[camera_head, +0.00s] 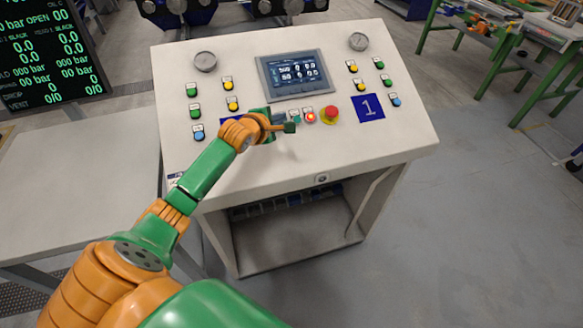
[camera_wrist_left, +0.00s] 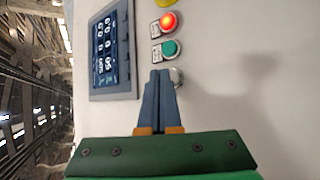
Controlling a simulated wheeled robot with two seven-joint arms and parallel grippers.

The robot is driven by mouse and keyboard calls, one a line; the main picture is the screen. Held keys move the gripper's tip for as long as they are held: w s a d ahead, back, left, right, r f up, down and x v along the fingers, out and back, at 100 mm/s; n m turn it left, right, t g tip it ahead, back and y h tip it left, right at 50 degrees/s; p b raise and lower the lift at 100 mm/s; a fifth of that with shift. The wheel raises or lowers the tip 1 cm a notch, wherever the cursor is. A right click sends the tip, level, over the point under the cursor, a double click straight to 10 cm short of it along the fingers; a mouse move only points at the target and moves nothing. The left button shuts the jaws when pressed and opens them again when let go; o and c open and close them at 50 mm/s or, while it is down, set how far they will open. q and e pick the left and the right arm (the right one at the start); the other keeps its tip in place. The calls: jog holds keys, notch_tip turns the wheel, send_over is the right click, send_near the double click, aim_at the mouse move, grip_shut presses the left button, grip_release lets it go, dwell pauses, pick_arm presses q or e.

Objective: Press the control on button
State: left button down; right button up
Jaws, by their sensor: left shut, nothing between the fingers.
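The sloped white control panel (camera_head: 290,160) carries a row of controls below its screen. A green button (camera_wrist_left: 169,48) and a red lit button (camera_wrist_left: 167,22) sit side by side; in the head view the green one (camera_head: 296,117) is partly behind my gripper and the red one (camera_head: 311,117) is clear. Their labels are too small to read. My left gripper (camera_wrist_left: 160,74) is shut and empty, its tips just beside the green button, overlapping a silver round control (camera_wrist_left: 177,77). Contact cannot be told. In the head view the gripper (camera_head: 281,119) is over the row's left end. My right gripper is not in view.
A red emergency stop (camera_head: 331,113) on a yellow base stands right of the lit button. The screen (camera_head: 295,75) lies above the row. Yellow, green and blue buttons flank both sides. A grey table (camera_head: 80,190) stands at the left.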

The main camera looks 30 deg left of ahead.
pick_arm(q)
jog(key=shift+w+a+f, duration=0.1)
jog(key=shift+f, duration=0.25)
dwell(0.3)
jog(key=shift+d+r+p, duration=0.2)
jog(key=shift+r+p, duration=0.6)
jog(key=shift+p, duration=0.3)
jog(key=shift+s+r, duration=0.15)
jog(key=shift+s, duration=0.05)
jog(key=r+p, duration=0.1)
jog(key=p, duration=0.2)
jog(key=s+d+r+p, duration=0.1)
jog(key=r+p, duration=0.1)
jog(key=p, duration=0.1)
jog(key=d+r+p, duration=0.1)
jog(key=r+p, duration=0.1)
jog(key=p, duration=0.1)
jog(key=shift+s+r, duration=0.15)
jog(key=shift+s, duration=0.2)
